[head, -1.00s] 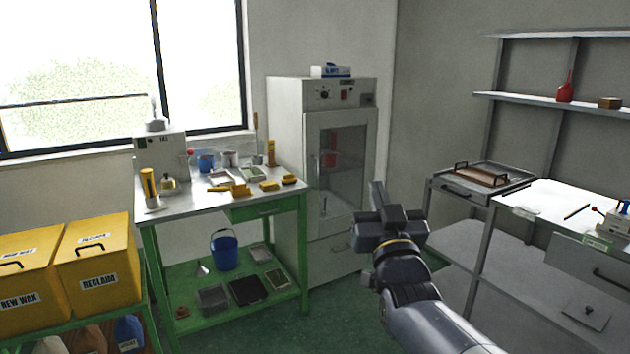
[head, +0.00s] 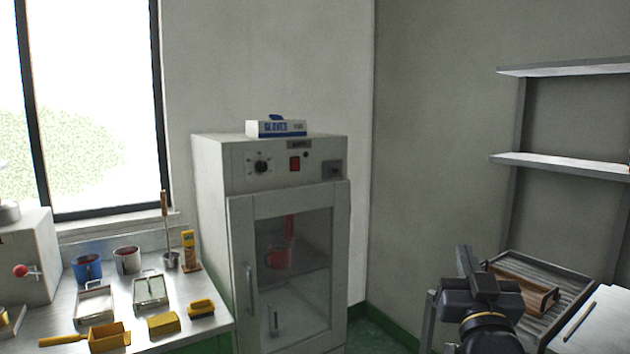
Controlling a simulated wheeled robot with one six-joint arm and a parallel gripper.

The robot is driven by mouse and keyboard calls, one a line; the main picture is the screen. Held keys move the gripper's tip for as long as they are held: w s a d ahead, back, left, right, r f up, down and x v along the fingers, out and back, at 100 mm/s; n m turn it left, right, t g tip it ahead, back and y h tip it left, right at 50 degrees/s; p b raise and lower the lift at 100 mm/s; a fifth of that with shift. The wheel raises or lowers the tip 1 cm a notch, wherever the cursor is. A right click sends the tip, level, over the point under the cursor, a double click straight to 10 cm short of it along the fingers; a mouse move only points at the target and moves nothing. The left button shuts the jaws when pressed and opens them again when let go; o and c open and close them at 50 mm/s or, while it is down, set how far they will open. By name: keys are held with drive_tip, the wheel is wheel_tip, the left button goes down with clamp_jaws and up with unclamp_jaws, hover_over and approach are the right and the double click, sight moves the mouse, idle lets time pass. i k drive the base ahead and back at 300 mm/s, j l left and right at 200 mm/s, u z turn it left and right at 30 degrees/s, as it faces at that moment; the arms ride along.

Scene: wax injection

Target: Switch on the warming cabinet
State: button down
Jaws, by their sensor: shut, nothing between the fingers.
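The warming cabinet (head: 211,190) is a tall light-grey unit in the corner. Its glass door (head: 310,235) is shut. On the panel above the door are a black dial (head: 261,166) and a red switch (head: 295,163). A small dark knob or lamp sits just above and right of the switch, and a dark square fitting is at the panel's right end. I cannot tell the switch's position. My gripper (head: 464,257) is shut and empty, pointing up at the lower right, apart from the cabinet and lower in the picture than its panel.
A glove box (head: 276,127) lies on the cabinet top. A metal bench (head: 50,318) with yellow tools, moulds and cups stands to the left. On the right, a ribbed tray (head: 577,296) with a brown piece lies beside a white worktop, below wall shelves (head: 575,164).

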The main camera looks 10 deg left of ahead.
sight(294, 163)
drive_tip(key=i+l+u, duration=0.2)
drive_tip(key=i+u, duration=0.25)
drive_tip(key=i, duration=0.15)
drive_tip(key=i+l+u, duration=0.45)
drive_tip(key=i, duration=0.15)
drive_tip(key=i+l+u, duration=0.5)
